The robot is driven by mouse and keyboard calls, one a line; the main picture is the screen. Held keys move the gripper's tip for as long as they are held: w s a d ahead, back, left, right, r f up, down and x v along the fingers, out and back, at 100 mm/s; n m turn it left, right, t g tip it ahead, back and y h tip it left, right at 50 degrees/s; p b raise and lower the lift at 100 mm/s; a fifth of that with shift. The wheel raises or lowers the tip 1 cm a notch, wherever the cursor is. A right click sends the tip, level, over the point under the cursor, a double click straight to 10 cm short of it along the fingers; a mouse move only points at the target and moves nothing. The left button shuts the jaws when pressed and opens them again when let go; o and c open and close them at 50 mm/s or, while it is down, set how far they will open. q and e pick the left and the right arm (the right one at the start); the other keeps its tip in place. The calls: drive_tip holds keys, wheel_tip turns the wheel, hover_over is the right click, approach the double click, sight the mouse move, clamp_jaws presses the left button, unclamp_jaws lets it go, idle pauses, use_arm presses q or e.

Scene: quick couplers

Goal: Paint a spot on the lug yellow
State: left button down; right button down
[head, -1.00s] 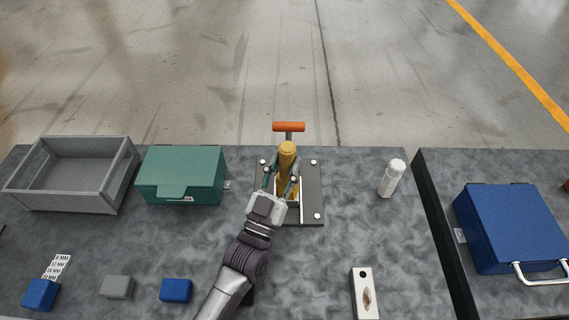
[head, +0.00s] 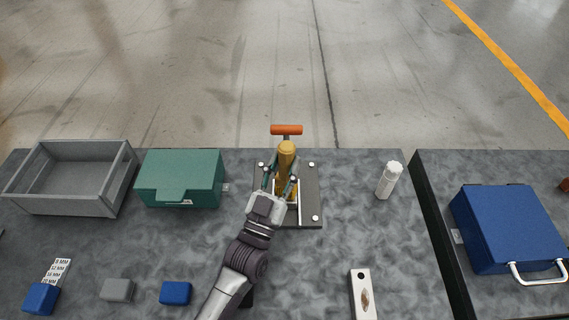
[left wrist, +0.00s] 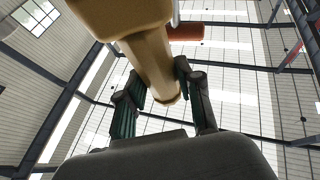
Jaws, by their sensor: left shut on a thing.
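A brass-yellow cylindrical part (head: 287,150) with a rounded top stands at the dark fixture plate (head: 311,190) in the middle of the table. My left gripper (head: 280,183) is shut on this part, with a green-padded finger on either side. In the left wrist view the brass part (left wrist: 150,62) runs between the two fingers of the left gripper (left wrist: 160,88). An orange T-handle (head: 287,129) rises just behind the brass part. I cannot tell which piece is the lug, and no yellow paint spot can be made out. My right gripper is not in view.
A white bottle (head: 389,181) stands to the right, and a metal block with an oval opening (head: 362,296) is at the front. A green box (head: 180,178), a grey tray (head: 112,202) and small blocks are on the left. A blue case (head: 508,229) is on the right table.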

sight(284, 150)
use_arm(q)
drive_tip(key=shift+r+p, duration=2.2)
drive_tip(key=shift+r, duration=0.55)
